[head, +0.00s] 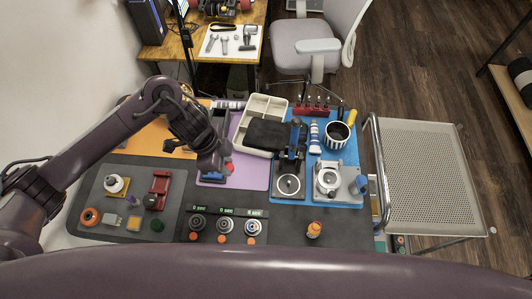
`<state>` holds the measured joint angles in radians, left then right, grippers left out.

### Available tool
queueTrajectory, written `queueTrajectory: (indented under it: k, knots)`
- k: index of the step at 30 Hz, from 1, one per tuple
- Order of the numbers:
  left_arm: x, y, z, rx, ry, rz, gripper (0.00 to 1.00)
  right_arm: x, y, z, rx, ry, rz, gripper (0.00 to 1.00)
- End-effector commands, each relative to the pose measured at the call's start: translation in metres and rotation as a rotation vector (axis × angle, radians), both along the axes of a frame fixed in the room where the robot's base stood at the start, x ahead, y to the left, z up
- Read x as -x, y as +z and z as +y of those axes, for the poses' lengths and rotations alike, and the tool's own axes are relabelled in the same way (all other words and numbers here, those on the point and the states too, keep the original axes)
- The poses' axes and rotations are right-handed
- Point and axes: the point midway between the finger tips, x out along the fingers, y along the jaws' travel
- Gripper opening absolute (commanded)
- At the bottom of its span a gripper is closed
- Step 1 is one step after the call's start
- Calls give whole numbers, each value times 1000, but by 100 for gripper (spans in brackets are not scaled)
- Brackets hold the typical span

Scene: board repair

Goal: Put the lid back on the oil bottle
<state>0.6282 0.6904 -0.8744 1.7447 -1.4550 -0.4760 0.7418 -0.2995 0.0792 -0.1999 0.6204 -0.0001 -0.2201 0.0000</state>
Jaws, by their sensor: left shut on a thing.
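My left gripper (225,172) comes in from the left and is shut on a small red piece (229,167), which may be the lid. Its shape is partly hidden by the fingers. It is above the left edge of the purple mat, near a small blue block. A small orange and yellow bottle (314,230) stands upright at the front of the dark bench, right of the gripper and apart from it. It may be the oil bottle; whether its top is open is too small to tell. My right gripper is not in view.
Several knobs with timer displays (225,226) line the front edge. A grey tray (128,215) with small parts is at left. A white divided box (262,110) stands behind the purple mat (250,172). A blue mat (345,155) holds devices and a striped cup (337,134).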

Motion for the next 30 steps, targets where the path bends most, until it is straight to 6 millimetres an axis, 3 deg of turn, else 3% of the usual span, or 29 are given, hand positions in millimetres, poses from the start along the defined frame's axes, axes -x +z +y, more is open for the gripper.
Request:
queueTrajectory:
  k: [6,12,21,30]
  knots:
    - [-33,26,2,-2,316,-18,4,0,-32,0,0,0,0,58]
    - [-50,53,17,0,728,-17,4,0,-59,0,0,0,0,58]
    - [-59,81,53,1,1311,-11,4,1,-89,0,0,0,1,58]
    - [-58,92,68,-1,1542,-1,4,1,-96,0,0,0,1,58]
